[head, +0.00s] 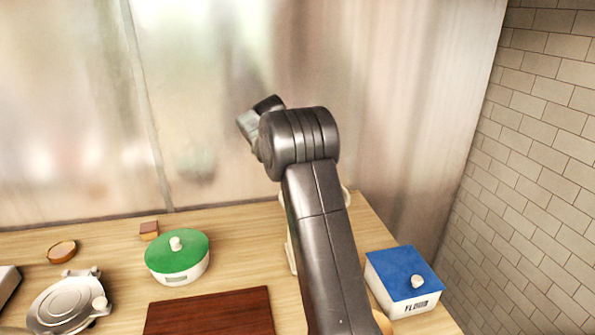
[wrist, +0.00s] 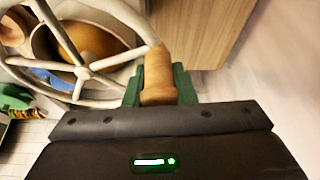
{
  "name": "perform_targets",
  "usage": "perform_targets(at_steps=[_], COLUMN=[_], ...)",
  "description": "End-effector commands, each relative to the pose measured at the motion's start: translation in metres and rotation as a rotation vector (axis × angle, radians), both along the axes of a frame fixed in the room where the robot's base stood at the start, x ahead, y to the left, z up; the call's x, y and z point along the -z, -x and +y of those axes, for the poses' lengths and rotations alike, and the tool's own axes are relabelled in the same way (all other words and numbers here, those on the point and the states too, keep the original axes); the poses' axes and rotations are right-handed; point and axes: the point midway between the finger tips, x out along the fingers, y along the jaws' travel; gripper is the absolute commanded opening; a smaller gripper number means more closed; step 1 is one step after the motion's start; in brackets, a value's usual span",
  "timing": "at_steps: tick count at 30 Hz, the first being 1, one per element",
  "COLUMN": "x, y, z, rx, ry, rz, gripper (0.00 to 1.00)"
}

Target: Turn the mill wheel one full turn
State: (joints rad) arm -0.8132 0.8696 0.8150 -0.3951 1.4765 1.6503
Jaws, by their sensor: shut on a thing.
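The mill wheel (wrist: 84,72) is a pale cream spoked wheel at the upper left of the wrist view. A brown wooden handle (wrist: 158,68) stands at the right side of its rim. My gripper (wrist: 160,88) has green fingers on both sides of this handle and is shut on it. Behind the spokes is a round opening with something orange-brown inside (wrist: 95,40). In the head view only slivers of the cream mill (head: 291,248) show at the sides of my arm. My gripper and the handle are hidden there.
A green-lidded pot (head: 178,252) and a dark red board (head: 210,312) are left of my arm. A blue-lidded box (head: 402,280) stands close on the right. A metal-lidded item (head: 62,305) is at far left. A metal wall (head: 90,110) rises behind the table.

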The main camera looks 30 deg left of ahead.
Motion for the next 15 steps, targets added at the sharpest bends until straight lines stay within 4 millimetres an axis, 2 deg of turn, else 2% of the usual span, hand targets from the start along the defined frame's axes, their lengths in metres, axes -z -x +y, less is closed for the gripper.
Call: perform_targets(at_steps=[15], x=[0.0049], y=[-0.003], z=[-0.0066], rx=[0.069], ry=[0.009], rz=[0.011], gripper=[0.0])
